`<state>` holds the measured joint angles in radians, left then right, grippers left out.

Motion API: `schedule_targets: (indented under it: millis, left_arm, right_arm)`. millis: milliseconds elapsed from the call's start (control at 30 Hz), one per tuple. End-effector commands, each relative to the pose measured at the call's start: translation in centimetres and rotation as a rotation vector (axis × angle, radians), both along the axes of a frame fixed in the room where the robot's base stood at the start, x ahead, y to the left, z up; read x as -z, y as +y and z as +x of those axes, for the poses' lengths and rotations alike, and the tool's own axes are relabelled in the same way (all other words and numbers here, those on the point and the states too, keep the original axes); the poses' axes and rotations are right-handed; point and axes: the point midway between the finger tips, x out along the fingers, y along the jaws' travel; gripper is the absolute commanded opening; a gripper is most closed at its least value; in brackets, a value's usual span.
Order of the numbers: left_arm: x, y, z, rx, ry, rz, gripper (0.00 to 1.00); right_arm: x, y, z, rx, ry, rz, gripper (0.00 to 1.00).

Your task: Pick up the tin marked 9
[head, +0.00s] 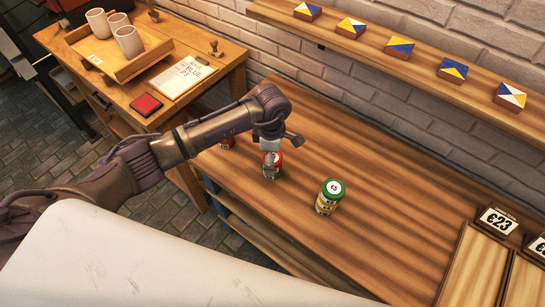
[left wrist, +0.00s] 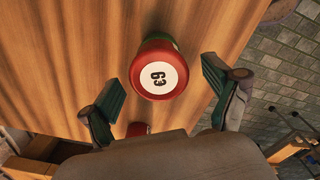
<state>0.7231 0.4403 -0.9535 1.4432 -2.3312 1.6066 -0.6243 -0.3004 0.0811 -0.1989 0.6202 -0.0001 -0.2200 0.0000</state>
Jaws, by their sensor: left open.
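A red tin (head: 272,171) stands on the wooden bench (head: 400,230). In the left wrist view the red tin (left wrist: 158,75) has a white disc on its lid with dark marks, which I cannot read surely. My left gripper (head: 268,150) is above the tin in the head view. In the left wrist view the left gripper (left wrist: 162,78) is open, one finger on each side of the tin, with gaps. A green-lidded tin (head: 331,197) stands to the right, its lid mark too small to read surely. Another red tin (head: 227,143) is partly hidden behind my arm. My right gripper is not in view.
A wall shelf (head: 420,68) holds several painted blocks. Price-tagged trays (head: 470,268) stand at the bench's right. The bench between is clear.

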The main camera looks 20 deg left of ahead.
Motion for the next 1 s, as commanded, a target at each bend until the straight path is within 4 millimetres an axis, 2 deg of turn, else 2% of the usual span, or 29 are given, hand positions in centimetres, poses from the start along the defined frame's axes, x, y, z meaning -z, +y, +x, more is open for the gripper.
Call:
schedule_targets:
  millis: [267, 367, 700, 1000]
  left_arm:
    - [0.60, -0.04, -0.02, 0.002, 0.000, -0.001, 0.89]
    - [0.58, -0.04, -0.01, 0.001, 0.000, -0.001, 0.75]
    - [0.55, -0.03, -0.01, 0.001, 0.000, -0.001, 0.20]
    - [0.30, -0.05, 0.06, 0.001, -0.002, -0.002, 0.20]
  right_arm:
    - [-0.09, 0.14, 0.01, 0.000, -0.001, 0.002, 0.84]
    - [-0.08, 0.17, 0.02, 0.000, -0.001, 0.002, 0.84]
    - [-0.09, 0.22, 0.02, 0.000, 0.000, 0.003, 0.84]
    - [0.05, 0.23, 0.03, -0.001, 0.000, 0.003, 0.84]
